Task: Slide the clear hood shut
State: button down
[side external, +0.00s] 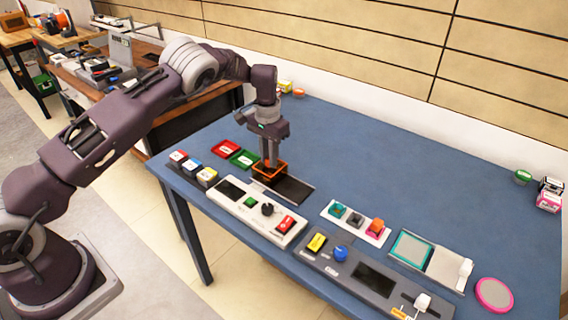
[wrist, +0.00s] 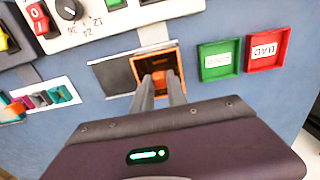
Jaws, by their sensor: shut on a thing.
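An orange-edged hood (side external: 283,170) sits at the left end of a dark flat plate (side external: 294,190) on the blue table. In the wrist view the orange rim (wrist: 137,75) surrounds a dark inside, with an orange piece (wrist: 172,80) between my fingertips. The dark plate (wrist: 110,74) is bare to the left of the rim there. My gripper (side external: 270,164) points down into the orange outline, and it also shows in the wrist view (wrist: 160,82). It is shut on the orange piece, which looks like the hood's grip. The clear panes are hard to make out.
Green (side external: 244,158) and red (side external: 226,148) trays lie close beside the hood. A white control panel (side external: 255,212) stands in front. A small white board (side external: 355,222) with coloured pieces and a teal-framed panel (side external: 410,250) lie to the right.

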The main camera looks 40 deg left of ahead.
jog(key=shift+a+r, duration=0.1)
jog(key=shift+a, duration=0.35)
jog(key=c, duration=1.3)
grip_release()
notch_tip(320, 180, up, 12)
jog(key=shift+c, duration=0.3)
grip_shut()
